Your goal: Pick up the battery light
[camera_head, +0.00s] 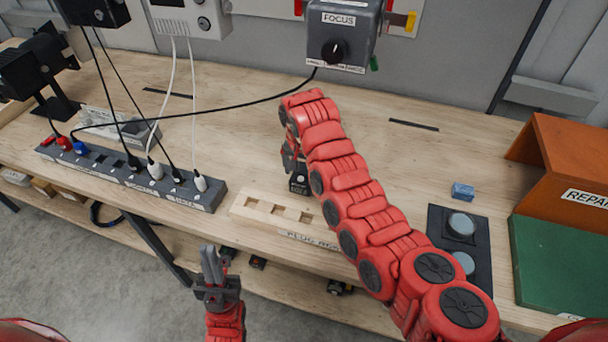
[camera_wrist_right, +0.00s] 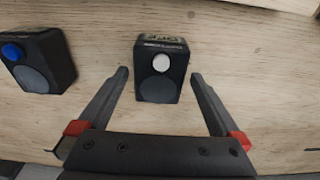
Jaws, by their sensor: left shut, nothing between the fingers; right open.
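A small black box-shaped device (camera_wrist_right: 160,88) with a pale round button and a label on one face is on the wooden bench; it may be the battery light, but its label is too blurred to read. In the head view a black device (camera_head: 299,185) shows just below my right gripper (camera_head: 292,158). In the right wrist view my right gripper (camera_wrist_right: 160,75) is open, with one finger on each side of the device and visible gaps. My left gripper (camera_head: 211,255) is shut and empty in front of the bench's front edge.
A second black device (camera_wrist_right: 38,60) with a blue button is left in the wrist view. A slotted wooden block (camera_head: 256,207) lies near the bench edge. A power strip (camera_head: 95,170) with cables is left; a dark button panel (camera_head: 480,262) and green mat (camera_head: 545,265) are right.

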